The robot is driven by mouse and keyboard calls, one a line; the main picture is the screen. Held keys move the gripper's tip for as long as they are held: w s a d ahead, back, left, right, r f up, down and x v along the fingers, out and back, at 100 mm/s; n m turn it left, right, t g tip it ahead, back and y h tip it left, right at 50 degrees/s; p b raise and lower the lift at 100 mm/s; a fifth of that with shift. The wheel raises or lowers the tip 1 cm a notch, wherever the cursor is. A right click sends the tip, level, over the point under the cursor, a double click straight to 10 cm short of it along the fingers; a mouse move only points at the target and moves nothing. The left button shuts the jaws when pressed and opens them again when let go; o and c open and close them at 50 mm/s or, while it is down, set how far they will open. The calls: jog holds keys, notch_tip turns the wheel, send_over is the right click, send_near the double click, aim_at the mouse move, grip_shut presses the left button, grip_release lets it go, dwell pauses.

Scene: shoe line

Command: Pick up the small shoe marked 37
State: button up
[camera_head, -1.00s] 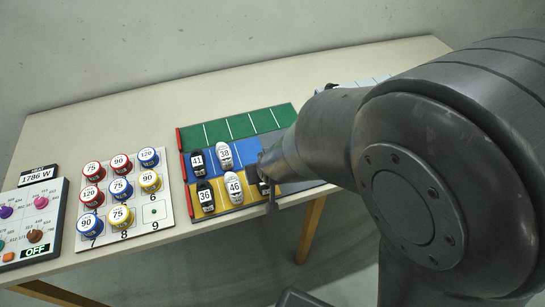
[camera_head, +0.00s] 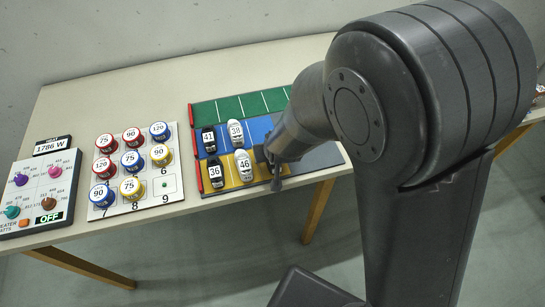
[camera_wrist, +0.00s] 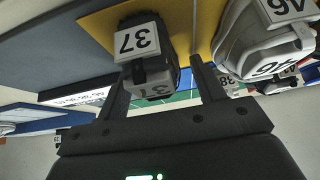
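The small shoe marked 37 (camera_wrist: 140,42) is dark, with white number labels, and sits on the yellow strip (camera_wrist: 97,27) of the mat in the wrist view. In the head view it is mostly hidden behind my gripper (camera_head: 277,172). My gripper (camera_wrist: 160,82) is open in the wrist view. Its two fingertips reach to either side of the shoe's near end, with a visible gap on the right side. The white shoe marked 46 (camera_wrist: 262,40) stands just right of the right finger; it also shows in the head view (camera_head: 243,166).
Shoes 36 (camera_head: 215,172), 41 (camera_head: 209,139) and 38 (camera_head: 235,131) stand on the same mat. The green strip (camera_head: 240,106) at the back looks empty. A board of numbered cans (camera_head: 150,195) and a control panel (camera_head: 62,180) are to the left.

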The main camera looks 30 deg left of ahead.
jog(key=c, duration=1)
jog(key=shift+o, duration=0.2)
jog(key=shift+r, duration=0.1)
jog(key=shift+r, duration=1.8)
jog(key=shift+d+r, duration=0.15)
jog(key=shift+r, duration=0.15)
jog(key=w+d+r, duration=0.3)
jog(key=d+r, duration=0.3)
jog(key=d, duration=0.4)
jog(key=shift+w+d+r, duration=0.2)
jog(key=shift+d+r, duration=0.15)
jog(key=shift+d, duration=0.05)
